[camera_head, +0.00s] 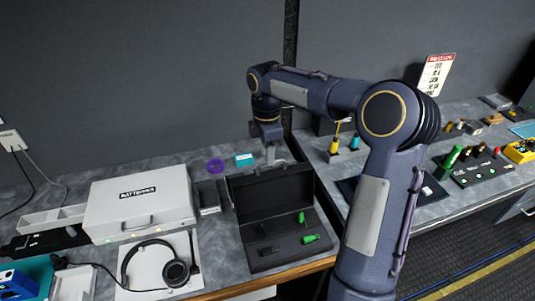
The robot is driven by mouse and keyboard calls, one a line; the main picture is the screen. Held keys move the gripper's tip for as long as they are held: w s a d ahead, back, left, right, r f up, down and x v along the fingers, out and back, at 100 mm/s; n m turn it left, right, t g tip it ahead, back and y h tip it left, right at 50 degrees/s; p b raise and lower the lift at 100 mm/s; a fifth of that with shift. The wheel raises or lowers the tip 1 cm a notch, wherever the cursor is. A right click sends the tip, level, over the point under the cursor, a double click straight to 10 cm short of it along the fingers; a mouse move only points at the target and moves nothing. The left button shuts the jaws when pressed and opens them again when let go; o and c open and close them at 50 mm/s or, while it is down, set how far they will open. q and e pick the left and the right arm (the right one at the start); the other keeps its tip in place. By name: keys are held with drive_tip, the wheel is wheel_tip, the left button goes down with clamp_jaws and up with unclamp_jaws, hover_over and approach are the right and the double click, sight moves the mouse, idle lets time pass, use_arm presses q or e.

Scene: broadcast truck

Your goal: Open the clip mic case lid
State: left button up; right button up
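A black case (262,256) stands on the grey counter near its front edge, and I take it for the clip mic case. Its lid (262,194) is raised and stands up at the back of the case. Inside lie a green clip mic (310,239), another green piece (301,217) and a small dark piece. My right gripper (270,156) points down at the top edge of the raised lid. Whether its fingers touch the lid, and how far apart they are, is too small to tell. My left gripper is not in view.
A white batteries case (140,203) and headphones (155,265) lie left of the black case. A purple tape roll (215,166) and teal box (244,159) are behind it. My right arm hides part of the right counter, which holds a green-button panel (480,170).

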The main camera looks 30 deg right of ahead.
drive_tip(key=shift+f, duration=0.8)
clamp_jaws()
drive_tip(key=shift+s, duration=0.1)
